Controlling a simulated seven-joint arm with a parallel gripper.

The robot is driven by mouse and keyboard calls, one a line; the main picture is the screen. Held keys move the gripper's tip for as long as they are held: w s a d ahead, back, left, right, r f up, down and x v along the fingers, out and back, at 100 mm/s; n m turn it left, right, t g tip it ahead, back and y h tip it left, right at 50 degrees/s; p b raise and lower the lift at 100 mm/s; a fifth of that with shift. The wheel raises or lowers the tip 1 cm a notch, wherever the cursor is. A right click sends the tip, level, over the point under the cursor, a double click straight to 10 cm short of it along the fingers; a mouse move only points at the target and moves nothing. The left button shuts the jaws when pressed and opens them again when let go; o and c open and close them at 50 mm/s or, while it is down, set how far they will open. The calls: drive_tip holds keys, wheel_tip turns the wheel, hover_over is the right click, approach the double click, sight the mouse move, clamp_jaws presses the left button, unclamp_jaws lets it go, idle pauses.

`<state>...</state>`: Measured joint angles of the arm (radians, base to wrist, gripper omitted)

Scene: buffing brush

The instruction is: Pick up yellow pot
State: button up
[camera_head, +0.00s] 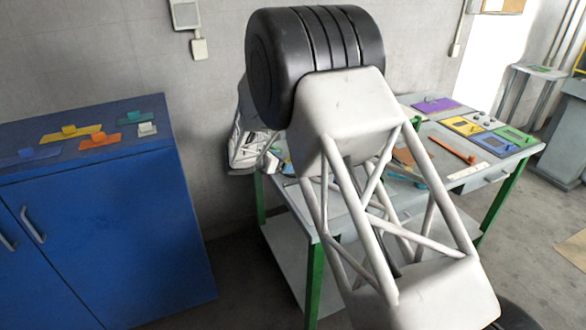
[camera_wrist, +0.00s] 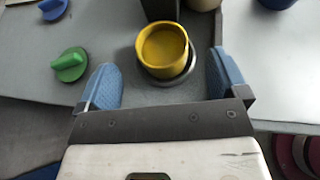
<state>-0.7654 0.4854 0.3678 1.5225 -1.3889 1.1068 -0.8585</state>
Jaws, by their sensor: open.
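The yellow pot (camera_wrist: 163,50) stands upright on a dark round base (camera_wrist: 176,80) in the wrist view, at top centre. My gripper (camera_wrist: 164,88) is open, with one blue fingertip to the left of the pot and one to the right. The pot lies a little ahead of the space between the fingers, and neither finger touches it.
A green knob (camera_wrist: 70,64) and a blue knob (camera_wrist: 53,8) lie left of the pot. A dark block (camera_wrist: 160,10) stands right behind it. In the head view, a worktable (camera_head: 400,205) holds several tools, and a blue cabinet (camera_head: 110,235) stands left.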

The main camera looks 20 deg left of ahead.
drive_tip(key=shift+w+d, duration=0.1)
drive_tip(key=shift+x, duration=2.55)
drive_tip(key=c, duration=1)
